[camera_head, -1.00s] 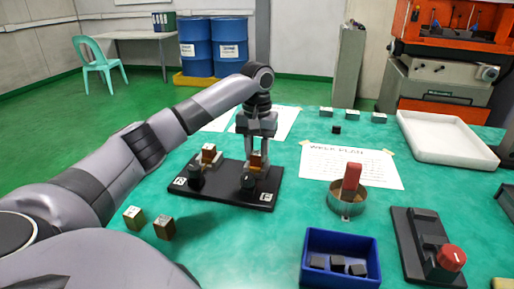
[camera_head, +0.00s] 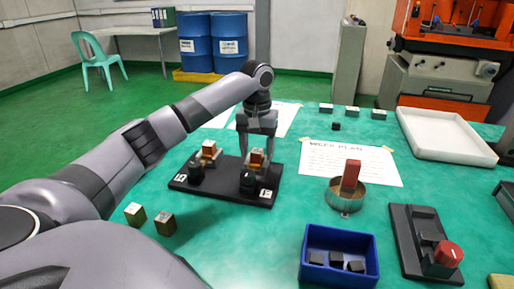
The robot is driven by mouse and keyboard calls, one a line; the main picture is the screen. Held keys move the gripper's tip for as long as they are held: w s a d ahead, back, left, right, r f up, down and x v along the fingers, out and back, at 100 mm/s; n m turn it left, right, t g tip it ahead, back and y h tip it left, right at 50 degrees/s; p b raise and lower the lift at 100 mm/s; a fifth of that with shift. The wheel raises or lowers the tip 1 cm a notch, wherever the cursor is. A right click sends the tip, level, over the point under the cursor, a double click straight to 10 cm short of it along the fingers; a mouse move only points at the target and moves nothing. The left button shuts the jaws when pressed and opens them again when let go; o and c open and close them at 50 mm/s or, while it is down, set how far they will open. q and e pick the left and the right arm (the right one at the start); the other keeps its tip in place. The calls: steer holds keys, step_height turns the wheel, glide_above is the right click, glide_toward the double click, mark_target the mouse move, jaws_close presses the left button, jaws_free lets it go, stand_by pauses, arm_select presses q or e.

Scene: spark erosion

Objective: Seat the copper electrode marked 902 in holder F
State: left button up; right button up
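A dark base plate (camera_head: 224,192) on the green table bears two holders, each with a dark knob. The right-hand holder (camera_head: 248,184) has a label (camera_head: 265,193) that reads F. A copper-coloured electrode block (camera_head: 257,158) stands upright in that holder; its number is too small to read. My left gripper (camera_head: 257,150) is directly above it, with its fingers apart on either side of the block's top, seemingly clear of it. Another copper block (camera_head: 208,148) stands in the left-hand holder. My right gripper is not in view.
Two loose blocks (camera_head: 135,214) (camera_head: 164,223) stand left of the plate. To the right are a metal dish (camera_head: 345,201) with a red block, a blue bin (camera_head: 340,245) with dark pieces, a red-knobbed fixture (camera_head: 425,245) and a white tray (camera_head: 445,135). The work plan sheet (camera_head: 350,163) lies flat.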

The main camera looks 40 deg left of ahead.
arm_select(q)
step_height(320, 180, up, 7)
steer(key=shift+r+p, duration=0.1)
steer(key=shift+p, duration=0.45)
steer(key=shift+s, duration=0.1)
stand_by(0.4)
